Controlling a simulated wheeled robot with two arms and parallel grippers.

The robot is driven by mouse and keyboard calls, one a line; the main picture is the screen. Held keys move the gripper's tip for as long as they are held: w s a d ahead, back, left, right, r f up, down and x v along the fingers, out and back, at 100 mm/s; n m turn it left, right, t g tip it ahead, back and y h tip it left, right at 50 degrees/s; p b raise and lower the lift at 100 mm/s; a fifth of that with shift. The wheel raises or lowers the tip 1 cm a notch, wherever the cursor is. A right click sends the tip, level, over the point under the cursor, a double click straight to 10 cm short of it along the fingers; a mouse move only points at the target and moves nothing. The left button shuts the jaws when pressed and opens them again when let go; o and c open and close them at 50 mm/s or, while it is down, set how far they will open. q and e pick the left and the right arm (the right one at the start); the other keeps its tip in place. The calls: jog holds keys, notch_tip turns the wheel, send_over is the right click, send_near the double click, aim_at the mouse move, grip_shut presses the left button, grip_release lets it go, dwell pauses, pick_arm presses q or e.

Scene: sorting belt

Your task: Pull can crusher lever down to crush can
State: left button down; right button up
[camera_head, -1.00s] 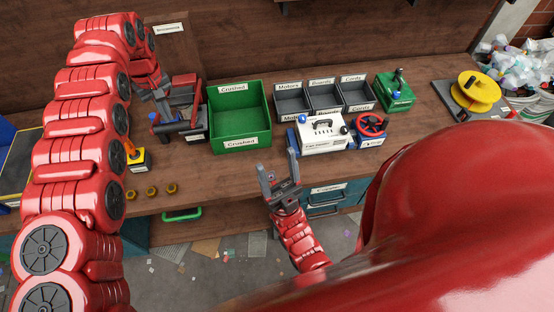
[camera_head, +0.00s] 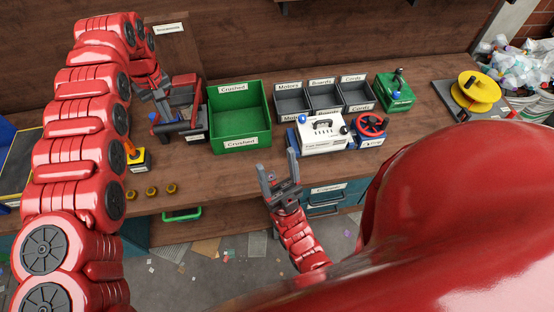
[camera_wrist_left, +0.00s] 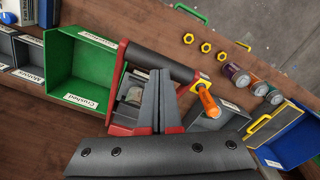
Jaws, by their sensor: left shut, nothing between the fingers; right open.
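The can crusher (camera_head: 196,124), red and dark grey, stands on the bench left of the green bin. In the left wrist view its lever (camera_wrist_left: 160,62) is a thick dark grey bar between red side arms. My left gripper (camera_wrist_left: 160,76) is shut and empty, its fingertips at the bar; I cannot tell whether they touch. In the head view the left gripper (camera_head: 166,110) is at the crusher, partly hidden by my arm. A greyish shape (camera_wrist_left: 133,94) shows inside the crusher; I cannot tell whether it is a can. My right gripper (camera_head: 278,168) is open and empty above the bench's front edge.
The green "Crushed" bin (camera_head: 240,143) stands right of the crusher. An orange-handled device (camera_head: 136,156) and several brass nuts (camera_head: 152,191) lie to its front left. Several cans (camera_wrist_left: 236,75) stand nearby. Grey bins (camera_head: 292,103) and a white machine (camera_head: 322,135) are further right.

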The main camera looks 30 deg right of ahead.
aim_at(171, 128)
pick_arm(q)
jog(key=shift+s+f+b, duration=0.1)
jog(key=shift+f+b, duration=0.55)
jog(key=shift+b, duration=0.05)
jog(key=shift+s+a+f+b, duration=0.1)
jog(key=shift+s+f+b, duration=0.1)
jog(key=shift+f+b, duration=0.2)
jog(key=shift+s+a+f+b, duration=0.15)
jog(key=shift+f+b, duration=0.1)
jog(key=shift+f, duration=0.25)
jog(key=shift+f+b, duration=0.5)
jog(key=shift+f, duration=0.4)
jog(key=shift+s+f+b, duration=0.15)
jog(key=shift+f+b, duration=0.05)
jog(key=shift+f, duration=0.3)
jog(key=shift+s+f+b, duration=0.15)
jog(key=shift+f+b, duration=0.05)
jog(key=shift+f, duration=0.3)
